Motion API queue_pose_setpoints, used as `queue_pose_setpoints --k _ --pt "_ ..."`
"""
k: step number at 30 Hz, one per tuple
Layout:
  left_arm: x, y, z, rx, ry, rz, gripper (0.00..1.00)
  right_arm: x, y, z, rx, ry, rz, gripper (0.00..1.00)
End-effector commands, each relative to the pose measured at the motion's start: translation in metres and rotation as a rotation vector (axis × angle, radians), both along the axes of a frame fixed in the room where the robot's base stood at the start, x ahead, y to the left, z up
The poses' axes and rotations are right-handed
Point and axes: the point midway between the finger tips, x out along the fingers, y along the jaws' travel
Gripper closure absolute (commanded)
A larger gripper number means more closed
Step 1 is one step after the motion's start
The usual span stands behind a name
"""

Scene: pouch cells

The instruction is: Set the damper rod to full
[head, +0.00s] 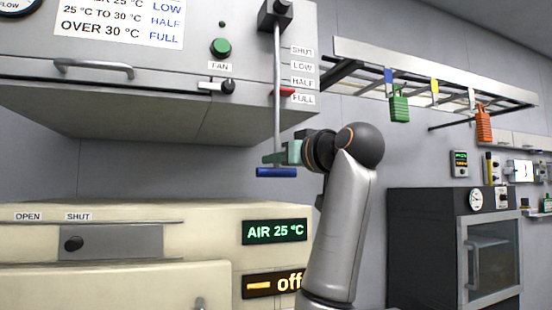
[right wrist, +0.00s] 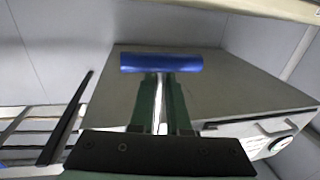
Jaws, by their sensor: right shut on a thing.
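The damper rod (head: 277,115) is a thin silver upright rod hanging from a dark block on the front of the grey hood, with a blue crossbar handle (head: 276,172) at its bottom end. A red pointer (head: 285,92) on it stands between the HALF label (head: 303,82) and the FULL label (head: 303,98), nearer FULL. My right gripper (head: 281,158) is shut on the rod just above the blue handle. In the right wrist view the green fingers flank the rod (right wrist: 160,105), with the blue handle (right wrist: 161,62) beyond their tips. My left gripper is out of view.
A cream cabinet (head: 130,215) below bears a display (head: 275,231) reading AIR 25 °C and another reading off. The hood chart (head: 125,22) pairs 25 to 30 °C with HALF. A rack (head: 430,75) with padlocks hangs right; a dark oven (head: 425,240) stands below.

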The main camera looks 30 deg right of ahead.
Motion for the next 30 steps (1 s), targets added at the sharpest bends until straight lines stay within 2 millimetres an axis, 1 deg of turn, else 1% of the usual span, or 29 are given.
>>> queue_pose_setpoints --k 1,9,10,15,18,26,29,30 --pt "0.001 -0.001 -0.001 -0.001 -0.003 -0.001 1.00 0.001 0.000 -0.006 0.001 0.012 0.002 1.00" --pt "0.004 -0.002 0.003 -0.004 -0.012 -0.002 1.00 0.002 0.000 -0.007 0.002 0.018 0.003 1.00" --pt "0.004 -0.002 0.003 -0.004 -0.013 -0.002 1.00 0.002 0.000 -0.007 0.002 0.018 0.003 0.83" --pt "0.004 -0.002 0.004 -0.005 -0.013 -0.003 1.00 0.002 0.000 -0.006 0.002 0.015 0.003 0.64" --pt "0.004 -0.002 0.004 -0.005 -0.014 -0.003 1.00 0.001 0.000 -0.005 0.002 0.013 0.002 0.55" --pt "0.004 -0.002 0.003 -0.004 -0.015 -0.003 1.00 -0.001 0.000 -0.004 0.001 0.009 0.002 0.55" --pt "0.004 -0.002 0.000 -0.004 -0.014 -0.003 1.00 -0.008 0.000 -0.004 0.001 0.006 0.001 0.55" --pt "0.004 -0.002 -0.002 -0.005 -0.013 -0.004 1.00 -0.014 0.000 -0.004 0.001 0.006 0.000 0.55"
